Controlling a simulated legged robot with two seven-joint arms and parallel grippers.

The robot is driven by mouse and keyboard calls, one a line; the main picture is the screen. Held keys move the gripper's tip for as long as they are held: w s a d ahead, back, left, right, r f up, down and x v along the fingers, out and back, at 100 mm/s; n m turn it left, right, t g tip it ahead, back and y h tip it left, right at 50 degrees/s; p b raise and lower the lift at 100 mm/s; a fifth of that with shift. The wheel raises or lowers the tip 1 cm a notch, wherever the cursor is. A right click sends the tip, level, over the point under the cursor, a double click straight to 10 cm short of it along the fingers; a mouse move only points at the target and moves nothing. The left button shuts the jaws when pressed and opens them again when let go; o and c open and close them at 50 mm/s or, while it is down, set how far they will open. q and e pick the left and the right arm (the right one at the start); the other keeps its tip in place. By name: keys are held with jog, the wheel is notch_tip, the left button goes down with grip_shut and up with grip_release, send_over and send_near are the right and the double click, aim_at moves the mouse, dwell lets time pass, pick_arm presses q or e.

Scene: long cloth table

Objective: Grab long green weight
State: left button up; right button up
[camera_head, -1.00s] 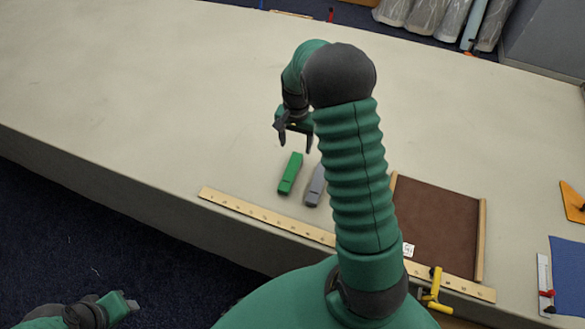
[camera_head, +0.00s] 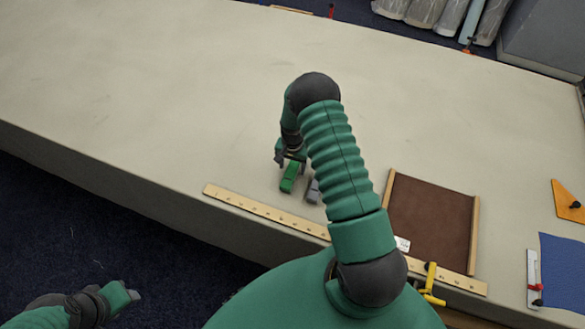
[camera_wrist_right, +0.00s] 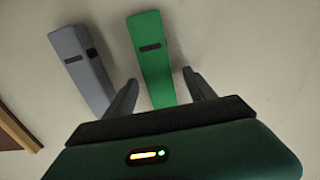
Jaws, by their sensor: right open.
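The long green weight (camera_head: 289,180) lies on the cloth table just behind the wooden ruler. My right gripper (camera_head: 291,162) is above its far end. In the right wrist view my right gripper (camera_wrist_right: 160,92) is open, with one finger on each side of the green weight (camera_wrist_right: 153,60).
A grey weight (camera_head: 313,190) lies close beside the green one, partly behind my arm; it also shows in the right wrist view (camera_wrist_right: 82,68). A yellow ruler (camera_head: 265,212) runs along the table's front edge. A brown tray (camera_head: 432,222) stands at right. The table's left is clear.

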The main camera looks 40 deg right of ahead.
jog(key=shift+a+r, duration=0.15)
jog(key=shift+a, duration=0.05)
jog(key=shift+c, duration=1.2)
jog(key=shift+s+r, duration=0.1)
jog(key=shift+s, duration=0.05)
jog(key=c, duration=0.5)
grip_shut()
pick_arm(q)
jog(key=shift+s+a, duration=0.25)
jog(key=shift+a, duration=0.05)
